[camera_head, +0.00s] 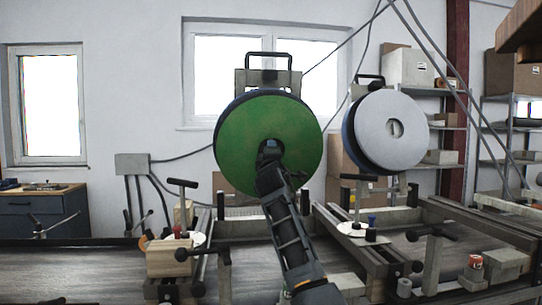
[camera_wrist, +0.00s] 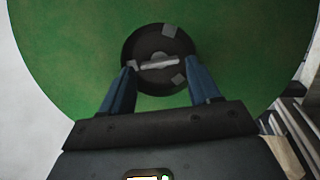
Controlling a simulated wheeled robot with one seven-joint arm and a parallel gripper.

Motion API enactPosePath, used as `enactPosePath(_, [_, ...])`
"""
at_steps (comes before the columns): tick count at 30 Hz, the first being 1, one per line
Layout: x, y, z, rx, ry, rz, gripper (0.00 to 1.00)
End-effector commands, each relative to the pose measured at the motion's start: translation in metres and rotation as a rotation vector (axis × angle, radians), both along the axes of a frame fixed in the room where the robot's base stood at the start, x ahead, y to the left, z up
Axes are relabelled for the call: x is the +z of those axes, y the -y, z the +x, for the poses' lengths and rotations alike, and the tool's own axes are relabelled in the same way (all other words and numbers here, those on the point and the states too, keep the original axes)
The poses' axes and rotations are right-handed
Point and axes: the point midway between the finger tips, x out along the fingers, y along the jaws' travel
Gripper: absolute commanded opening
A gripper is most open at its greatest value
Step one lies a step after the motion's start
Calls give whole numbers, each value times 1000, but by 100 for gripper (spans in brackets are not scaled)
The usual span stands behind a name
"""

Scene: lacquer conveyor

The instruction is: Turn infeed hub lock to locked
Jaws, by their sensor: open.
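A large green disc (camera_head: 240,135) hangs upright on a grey bracket in the head view, and it fills most of the wrist view (camera_wrist: 60,50). At its middle is a round black hub (camera_wrist: 150,42) with grey tabs. A grey lock bar (camera_wrist: 160,64) lies across the hub, almost level with a slight tilt. My gripper (camera_wrist: 158,74) is open, with one blue finger on each side of the bar's lower area. I cannot tell whether the fingers touch it. In the head view my gripper (camera_head: 270,148) covers the hub.
A second, pale grey disc (camera_head: 393,130) with its own hub hangs to the right. Below are a conveyor bed (camera_head: 110,268), T-handles (camera_head: 182,184) and a wooden block (camera_head: 168,258). Cables hang at upper right, and shelves (camera_head: 440,120) stand behind.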

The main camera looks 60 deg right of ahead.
Motion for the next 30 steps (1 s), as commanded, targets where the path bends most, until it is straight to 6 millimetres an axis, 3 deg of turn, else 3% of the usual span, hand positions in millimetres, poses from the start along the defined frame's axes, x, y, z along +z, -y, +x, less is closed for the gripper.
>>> enactPosePath(12, [-16,-47,-31,-1,0,2,62])
enactPosePath(30, [-17,-51,-33,-1,0,2,62])
